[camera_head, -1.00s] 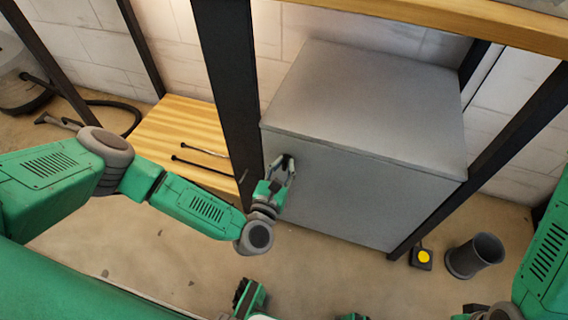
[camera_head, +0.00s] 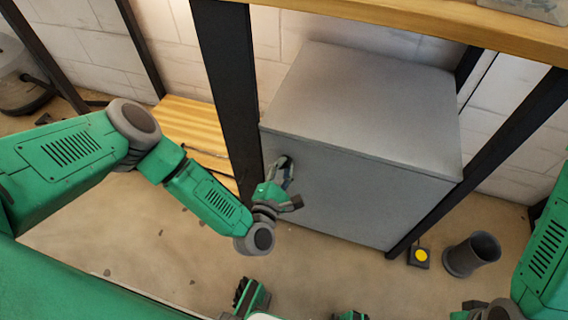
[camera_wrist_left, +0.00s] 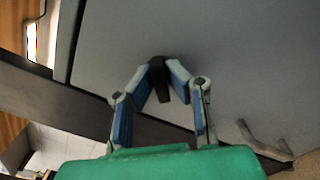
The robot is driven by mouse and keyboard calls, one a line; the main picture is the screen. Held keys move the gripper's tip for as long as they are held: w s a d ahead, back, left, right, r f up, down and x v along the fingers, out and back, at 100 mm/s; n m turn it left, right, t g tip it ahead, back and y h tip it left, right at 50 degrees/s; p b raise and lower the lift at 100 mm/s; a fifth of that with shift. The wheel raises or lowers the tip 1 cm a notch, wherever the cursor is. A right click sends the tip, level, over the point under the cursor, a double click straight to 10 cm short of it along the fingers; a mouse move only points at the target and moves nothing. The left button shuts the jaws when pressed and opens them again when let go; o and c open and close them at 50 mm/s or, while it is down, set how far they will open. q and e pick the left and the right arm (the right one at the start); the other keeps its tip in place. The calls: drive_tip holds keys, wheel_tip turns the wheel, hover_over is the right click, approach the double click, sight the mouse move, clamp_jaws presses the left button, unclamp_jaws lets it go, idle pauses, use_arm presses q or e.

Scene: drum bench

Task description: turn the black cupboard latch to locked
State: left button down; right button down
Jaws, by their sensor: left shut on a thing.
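The grey cupboard (camera_head: 365,180) stands under the wooden bench top, its front facing me. The small black latch (camera_wrist_left: 161,84) is on its front, near the left edge in the head view. My left gripper (camera_wrist_left: 160,74) is shut on the latch, with a blue-padded finger on each side. In the left wrist view the latch points down the picture, slightly tilted. In the head view my left gripper (camera_head: 284,168) mostly hides the latch. My right gripper cannot be made out.
A brownish bar-like handle (camera_wrist_left: 265,141) is on the cupboard front beside my gripper. A black bench leg (camera_head: 230,95) stands close to the cupboard's left side. A yellow-topped button box (camera_head: 420,256) and a dark cup (camera_head: 472,254) are on the floor at right.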

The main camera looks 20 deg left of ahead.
use_arm(q)
drive_tip(key=m+p, duration=0.1)
drive_tip(key=m, duration=0.3)
drive_tip(key=shift+d+f+m, duration=0.1)
drive_tip(key=shift+d+m, duration=0.05)
drive_tip(key=shift+m, duration=0.15)
drive_tip(key=shift+s+f+m+p, duration=0.15)
drive_tip(key=shift+m+p, duration=0.35)
drive_tip(key=shift+m, duration=1)
drive_tip(key=c, duration=1.6)
unclamp_jaws()
drive_tip(key=shift+f, duration=0.1)
drive_tip(key=s, duration=1.1)
drive_tip(key=shift+s+a, duration=0.25)
drive_tip(key=shift+s, duration=0.15)
